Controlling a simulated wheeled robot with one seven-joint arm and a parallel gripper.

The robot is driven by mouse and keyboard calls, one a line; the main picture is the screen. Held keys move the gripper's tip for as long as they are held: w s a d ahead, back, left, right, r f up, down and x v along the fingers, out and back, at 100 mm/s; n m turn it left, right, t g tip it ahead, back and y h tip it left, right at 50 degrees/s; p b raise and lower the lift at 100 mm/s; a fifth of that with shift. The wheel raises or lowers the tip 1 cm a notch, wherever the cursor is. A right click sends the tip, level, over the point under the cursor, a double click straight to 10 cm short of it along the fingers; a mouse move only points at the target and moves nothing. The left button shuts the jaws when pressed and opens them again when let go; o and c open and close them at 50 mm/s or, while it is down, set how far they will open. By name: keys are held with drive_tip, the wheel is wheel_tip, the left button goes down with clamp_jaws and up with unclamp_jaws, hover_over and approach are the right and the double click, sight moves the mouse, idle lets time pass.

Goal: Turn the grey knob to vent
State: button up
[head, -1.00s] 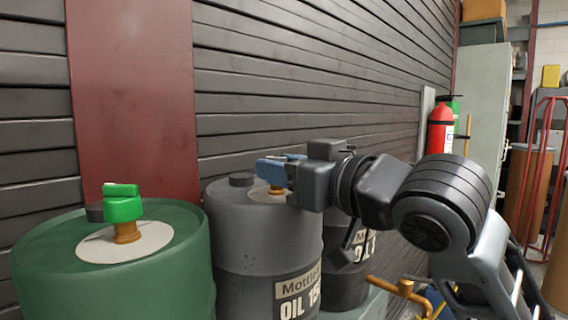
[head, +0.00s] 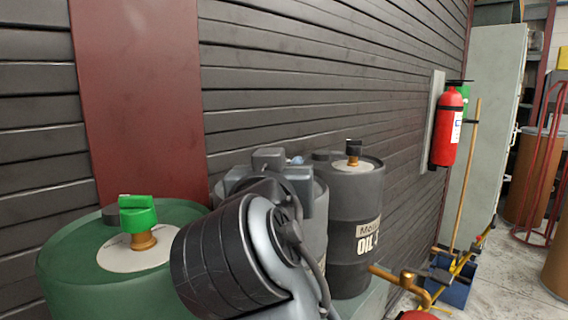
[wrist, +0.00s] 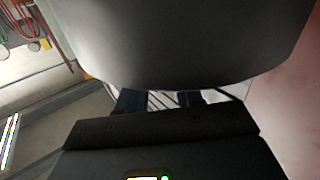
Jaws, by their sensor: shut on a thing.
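My gripper (head: 297,162) is at the top of the middle grey drum (head: 320,215), mostly hidden behind my own arm in the head view. Only a small blue bit of it shows there. It is shut on what I take to be the grey knob at that drum's top. The knob itself is hidden in both current views, so its pointing direction and any vent mark cannot be read. In the wrist view, the dark blue fingers of my gripper (wrist: 160,100) reach up behind the dark gripper body, and a large grey curved surface hides their tips.
A green drum (head: 70,265) with a green knob (head: 138,212) stands at left. A dark drum (head: 345,215) with a black knob (head: 353,150) stands at right. A slatted wall (head: 330,70) runs close behind. A red extinguisher (head: 447,128) hangs on it. Floor shows at right.

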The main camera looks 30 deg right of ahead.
drive_tip(key=shift+w+a+m+g+h, duration=0.1)
drive_tip(key=shift+w+m+g+h, duration=0.05)
drive_tip(key=shift+m+g+h, duration=0.95)
drive_tip(key=shift+r+h, duration=0.1)
drive_tip(key=shift+h, duration=0.2)
drive_tip(key=o, duration=1)
drive_tip(key=shift+r+p, duration=0.45)
drive_tip(key=shift+r, duration=0.05)
wheel_tip(320, 180, up, 3)
drive_tip(key=shift+f+p, duration=0.1)
drive_tip(key=shift+p, duration=0.45)
drive_tip(key=s+d+r, duration=0.2)
drive_tip(key=d, duration=0.1)
drive_tip(key=s+d+r, duration=0.2)
drive_tip(key=d, duration=0.1)
drive_tip(key=s+d+r, duration=0.2)
drive_tip(key=d+r, duration=0.1)
drive_tip(key=d, duration=0.1)
drive_tip(key=shift+d, duration=0.1)
drive_tip(key=shift+w, duration=0.1)
